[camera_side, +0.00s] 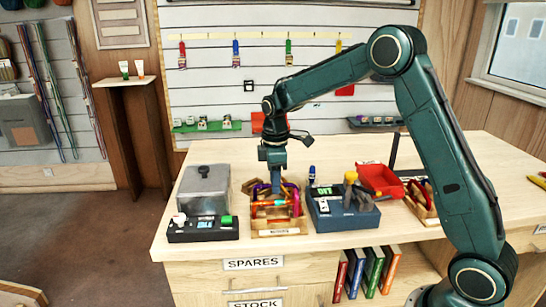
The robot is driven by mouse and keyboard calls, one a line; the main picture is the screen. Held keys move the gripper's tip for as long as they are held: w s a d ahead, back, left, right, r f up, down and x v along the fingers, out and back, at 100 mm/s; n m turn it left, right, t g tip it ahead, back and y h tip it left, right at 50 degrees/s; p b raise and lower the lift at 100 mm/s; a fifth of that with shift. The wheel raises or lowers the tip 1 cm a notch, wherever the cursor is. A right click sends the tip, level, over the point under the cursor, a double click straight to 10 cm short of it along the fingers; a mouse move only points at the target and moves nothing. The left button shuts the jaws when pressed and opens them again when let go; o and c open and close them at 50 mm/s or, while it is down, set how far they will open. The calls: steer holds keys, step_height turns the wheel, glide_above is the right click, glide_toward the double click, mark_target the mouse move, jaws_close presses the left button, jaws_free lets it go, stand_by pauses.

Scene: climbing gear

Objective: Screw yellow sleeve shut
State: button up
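My gripper (274,187) points straight down over a light wooden tray (278,230) near the front of the bench. Coloured pieces that look like carabiners stand in the tray, among them a purple one (296,200). An orange-yellow bar (268,203) shows just below my gripper; I cannot tell whether it is the yellow sleeve. The fingers are small and dark against the tray. I cannot tell whether they are open, shut or touching anything.
A grey box with a dark control panel (203,230) stands left of the tray. A blue unit (345,214) with a yellow-topped post stands close on the right. A red bin (379,179) and another wooden tray (421,207) lie farther right.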

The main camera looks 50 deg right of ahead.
steer(key=shift+f, duration=1.05)
steer(key=shift+s+a, duration=0.6)
steer(key=shift+r, duration=0.15)
stand_by(0.4)
steer(key=shift+d+r, duration=0.25)
steer(key=shift+r, duration=1.05)
steer(key=shift+w+d, duration=0.75)
steer(key=shift+d, duration=0.05)
stand_by(0.5)
steer(key=shift+f, duration=1.4)
stand_by(0.4)
steer(key=shift+s+a, duration=0.75)
steer(key=shift+a, duration=0.1)
